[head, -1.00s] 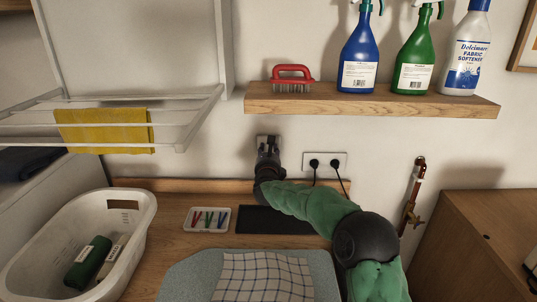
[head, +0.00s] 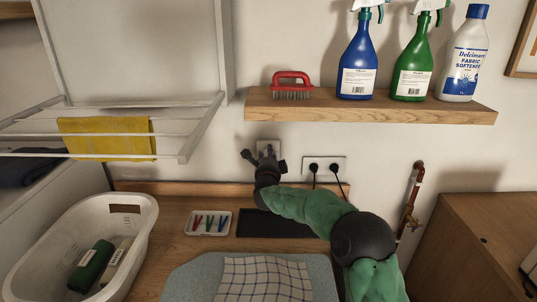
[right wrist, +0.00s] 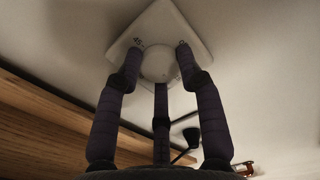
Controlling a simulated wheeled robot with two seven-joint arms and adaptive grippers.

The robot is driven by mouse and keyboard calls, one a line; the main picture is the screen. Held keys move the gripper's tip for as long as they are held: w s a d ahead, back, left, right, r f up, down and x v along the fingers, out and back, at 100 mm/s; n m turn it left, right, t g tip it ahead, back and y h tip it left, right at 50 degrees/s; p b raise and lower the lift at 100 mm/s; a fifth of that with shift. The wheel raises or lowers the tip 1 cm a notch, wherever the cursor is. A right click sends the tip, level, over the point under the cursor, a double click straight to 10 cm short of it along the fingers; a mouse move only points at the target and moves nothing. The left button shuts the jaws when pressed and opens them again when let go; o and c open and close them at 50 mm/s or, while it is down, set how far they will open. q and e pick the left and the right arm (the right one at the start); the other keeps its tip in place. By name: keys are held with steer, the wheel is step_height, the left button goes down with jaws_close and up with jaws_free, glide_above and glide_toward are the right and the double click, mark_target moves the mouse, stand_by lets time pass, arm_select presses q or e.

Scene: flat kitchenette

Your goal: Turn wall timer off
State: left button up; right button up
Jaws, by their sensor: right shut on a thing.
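The wall timer (head: 268,145) is a pale square plate on the wall below the shelf. In the right wrist view its plate (right wrist: 182,22) looks tilted, with a round pale knob (right wrist: 160,66) and a small "45" mark. My right gripper (head: 264,157) is at the timer, its arm coming from the lower right. In the right wrist view its dark fingers (right wrist: 160,60) stand on both sides of the knob, shut on it. They hide part of the dial, and I cannot read the setting. My left gripper is not in view.
A double socket (head: 324,167) with two black plugs is just right of the timer. Above is a wooden shelf (head: 370,109) with a red brush and bottles. A drying rack (head: 200,127) is at left. A pen tray (head: 208,222) lies on the counter below.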

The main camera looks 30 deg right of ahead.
steer(key=n+p, duration=1)
steer(key=n, duration=0.9)
steer(key=shift+f+n+p, duration=0.1)
steer(key=shift+n+p, duration=0.2)
steer(key=shift+p, duration=0.1)
steer(key=shift+n, duration=0.3)
steer(key=o, duration=1.2)
steer(key=shift+c, duration=0.2)
steer(key=v, duration=1.2)
